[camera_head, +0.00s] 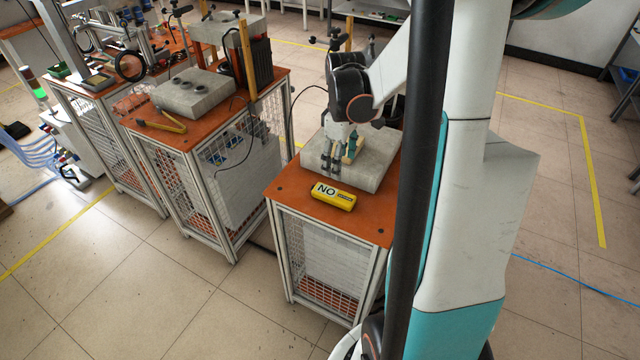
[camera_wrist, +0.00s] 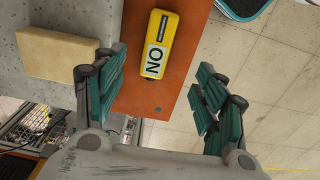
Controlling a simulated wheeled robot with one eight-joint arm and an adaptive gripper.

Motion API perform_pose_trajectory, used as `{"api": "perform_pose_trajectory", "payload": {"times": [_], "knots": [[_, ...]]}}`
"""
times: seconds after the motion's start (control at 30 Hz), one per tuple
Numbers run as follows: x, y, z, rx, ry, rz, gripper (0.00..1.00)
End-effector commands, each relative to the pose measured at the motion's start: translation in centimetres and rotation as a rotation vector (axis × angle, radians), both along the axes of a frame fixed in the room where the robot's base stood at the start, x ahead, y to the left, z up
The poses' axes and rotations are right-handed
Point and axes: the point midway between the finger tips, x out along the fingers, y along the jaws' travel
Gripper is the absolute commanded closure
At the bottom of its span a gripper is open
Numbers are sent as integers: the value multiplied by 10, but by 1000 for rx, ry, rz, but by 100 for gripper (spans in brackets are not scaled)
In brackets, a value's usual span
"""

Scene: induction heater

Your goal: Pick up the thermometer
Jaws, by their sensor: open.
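A yellow box-shaped device with a white label reading "NO" (camera_head: 333,195) lies on the orange top of the nearest cart; I cannot tell for sure that it is the thermometer. In the wrist view the same yellow device (camera_wrist: 160,45) lies between the lines of my two fingers, beyond their tips. My gripper (camera_head: 332,166) is open and empty, over the front part of the grey slab and behind the yellow device. Its teal-padded fingers (camera_wrist: 160,80) stand wide apart in the wrist view. I see no touch between the fingers and the device.
A grey slab (camera_head: 375,172) takes up the back of the cart's orange top (camera_head: 285,190). A tan block (camera_wrist: 58,54) lies on it, left of my fingers in the wrist view. A yellow V-shaped tool (camera_head: 163,122) lies on the middle cart.

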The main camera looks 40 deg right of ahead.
Motion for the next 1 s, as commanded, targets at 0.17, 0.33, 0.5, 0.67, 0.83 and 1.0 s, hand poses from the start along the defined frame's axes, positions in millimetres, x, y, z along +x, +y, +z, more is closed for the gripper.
{"api": "perform_pose_trajectory", "payload": {"times": [0.17,0.33,0.5,0.67,0.83,1.0], "knots": [[-3,-1,-27,7,10,-6,35],[-2,-1,-60,5,9,-5,35],[-2,-1,-81,5,9,-5,35],[-2,-1,-88,5,9,-5,35],[0,-2,-103,4,8,-5,35],[1,-3,-129,5,7,-5,35]]}}
